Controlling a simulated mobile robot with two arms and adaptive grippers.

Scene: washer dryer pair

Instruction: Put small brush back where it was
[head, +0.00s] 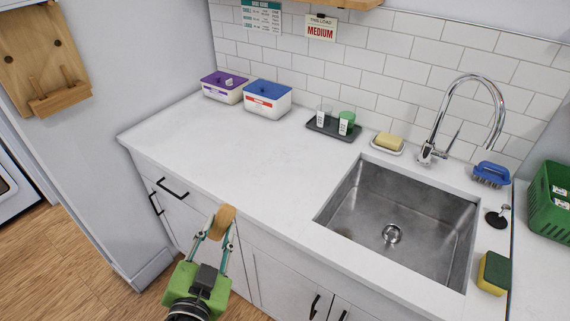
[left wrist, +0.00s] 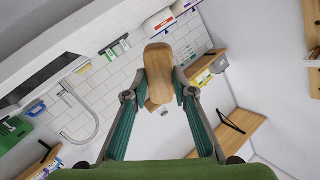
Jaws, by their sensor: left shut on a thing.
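My left gripper (head: 217,237) is in front of the counter's front edge, over the lower cabinets. It is shut on a small wooden-backed brush (head: 223,219), which stands up from the fingertips. In the left wrist view the brush (left wrist: 159,72) shows as a plain, rounded wooden piece between the two fingers. Its bristles cannot be made out. My right gripper is not in view.
The white counter (head: 220,155) has a wide clear stretch. Behind it are purple-lidded (head: 225,87) and blue-lidded (head: 267,99) boxes and a dark tray (head: 322,131). A sink (head: 390,225), blue brush (head: 491,173) and sponge (head: 493,273) are right. A wooden wall rack (head: 45,55) hangs left.

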